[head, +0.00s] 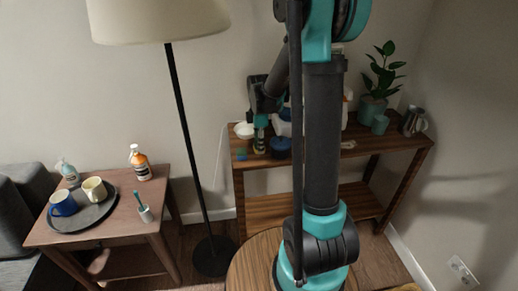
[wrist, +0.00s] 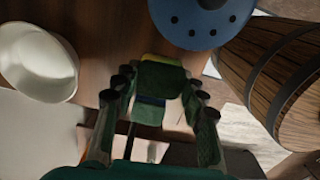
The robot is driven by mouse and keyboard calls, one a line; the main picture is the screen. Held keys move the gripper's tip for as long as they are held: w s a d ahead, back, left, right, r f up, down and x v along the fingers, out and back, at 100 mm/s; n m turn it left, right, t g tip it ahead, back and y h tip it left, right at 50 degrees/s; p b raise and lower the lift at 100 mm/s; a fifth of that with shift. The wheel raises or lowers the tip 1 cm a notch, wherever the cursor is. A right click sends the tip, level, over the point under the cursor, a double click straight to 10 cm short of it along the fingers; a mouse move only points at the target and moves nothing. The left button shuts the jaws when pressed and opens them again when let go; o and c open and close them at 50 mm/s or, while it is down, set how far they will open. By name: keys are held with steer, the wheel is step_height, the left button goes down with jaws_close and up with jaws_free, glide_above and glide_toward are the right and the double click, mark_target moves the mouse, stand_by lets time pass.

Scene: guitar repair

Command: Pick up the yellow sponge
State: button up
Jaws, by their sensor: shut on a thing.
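The yellow sponge (wrist: 162,60) shows in the wrist view as a green-topped block with a yellow edge. It sits between the two fingers of my gripper (wrist: 160,84), which is shut on it. In the head view my gripper (head: 260,122) points down over the left end of the wooden shelf, with the yellow and green of the sponge (head: 259,145) at its tips. I cannot tell whether the sponge touches the shelf top. The fingers hide its sides.
A blue and green sponge (head: 240,153) lies at the left end of the shelf (head: 320,157). A white bowl (head: 244,130) and a blue pot (head: 281,146) stand close to my gripper. A banded wooden vessel (wrist: 270,75) is at the right in the wrist view.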

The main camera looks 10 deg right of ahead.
step_height(320, 180, up, 18)
steer(key=shift+f, duration=0.2)
steer(key=shift+c, duration=0.2)
steer(key=c, duration=0.4)
